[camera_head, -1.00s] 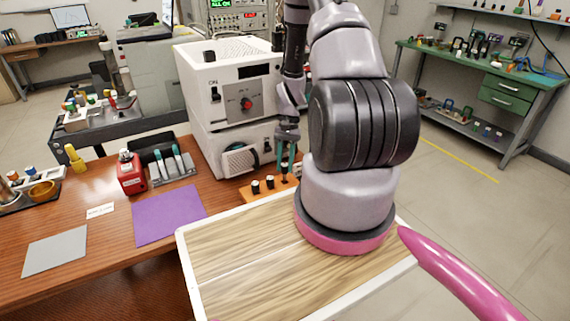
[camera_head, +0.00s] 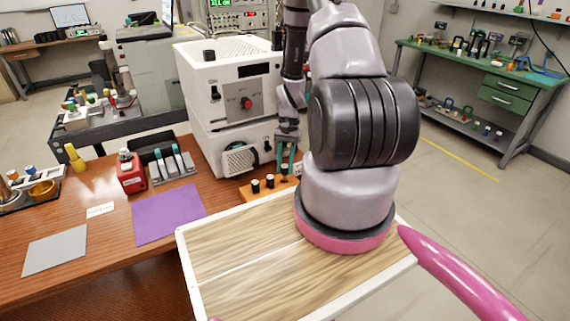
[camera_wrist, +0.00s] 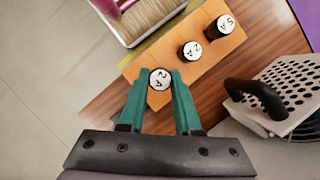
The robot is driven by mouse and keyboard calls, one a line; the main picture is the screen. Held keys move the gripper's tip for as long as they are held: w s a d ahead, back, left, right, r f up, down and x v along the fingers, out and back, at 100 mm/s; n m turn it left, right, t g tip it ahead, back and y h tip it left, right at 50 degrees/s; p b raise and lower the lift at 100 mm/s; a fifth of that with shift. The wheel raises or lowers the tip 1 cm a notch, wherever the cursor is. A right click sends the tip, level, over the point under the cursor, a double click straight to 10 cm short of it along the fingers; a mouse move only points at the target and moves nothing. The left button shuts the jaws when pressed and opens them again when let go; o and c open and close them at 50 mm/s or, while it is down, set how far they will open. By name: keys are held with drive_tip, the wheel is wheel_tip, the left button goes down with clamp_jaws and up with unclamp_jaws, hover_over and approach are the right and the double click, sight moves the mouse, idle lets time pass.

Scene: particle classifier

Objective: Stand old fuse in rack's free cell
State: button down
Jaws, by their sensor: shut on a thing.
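My gripper (camera_wrist: 160,92) has teal fingers and is shut on a fuse (camera_wrist: 160,78) with a white cap marked 2 A. The fuse is upright over the end of the orange rack (camera_wrist: 160,46). Whether its foot is seated in a cell is hidden. Two other dark fuses stand in the rack: one marked 2 A (camera_wrist: 190,50) and one marked 5 A (camera_wrist: 220,26). In the head view, my gripper (camera_head: 285,165) is at the right part of the rack (camera_head: 247,195), beside the white machine.
A white machine (camera_head: 225,90) stands close behind the rack, and its perforated part with a black handle (camera_wrist: 255,97) shows in the wrist view. A wood-topped tray with white rim (camera_head: 235,255) lies in front. A purple mat (camera_head: 168,213) lies to the left.

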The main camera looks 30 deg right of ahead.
sight(285, 165)
drive_tip(key=shift+f, duration=1.2)
drive_tip(key=c, duration=0.5)
unclamp_jaws()
drive_tip(key=shift+r, duration=0.1)
wheel_tip(285, 165, up, 10)
drive_tip(key=shift+f, duration=0.1)
